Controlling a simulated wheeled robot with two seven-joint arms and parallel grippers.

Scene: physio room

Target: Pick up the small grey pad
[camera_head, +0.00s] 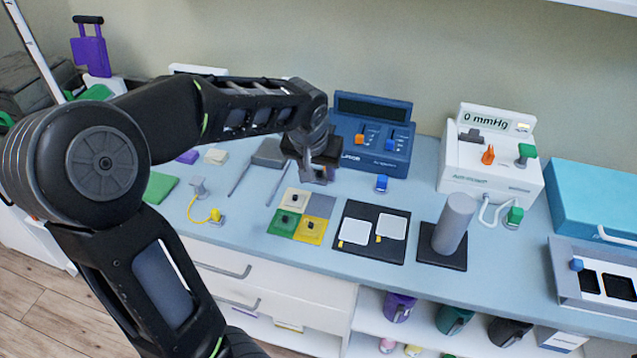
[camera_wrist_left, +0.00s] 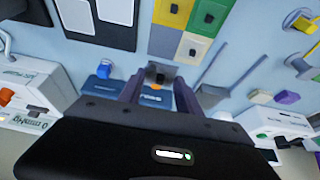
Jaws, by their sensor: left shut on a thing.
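The small grey pad (camera_wrist_left: 153,68), with a black knob on it, is between the fingers of my left gripper (camera_wrist_left: 158,92) in the left wrist view. My left gripper (camera_head: 321,176) is shut on it and holds it above the counter, in front of the blue console. In the head view the gripper mostly hides the pad. Below it lies a board of coloured squares: cream (camera_head: 295,199), green (camera_head: 282,223) and yellow (camera_head: 311,231) pads with black knobs, and a bare grey square (camera_head: 319,206). My right gripper is not in view.
The blue console (camera_head: 372,132) stands behind the gripper, and a white pressure device (camera_head: 490,158) is to its right. A black mat (camera_head: 345,250) with two white pads and a grey cylinder (camera_head: 454,222) stand at front right. A yellow-corded plug (camera_head: 216,215) lies left of the board.

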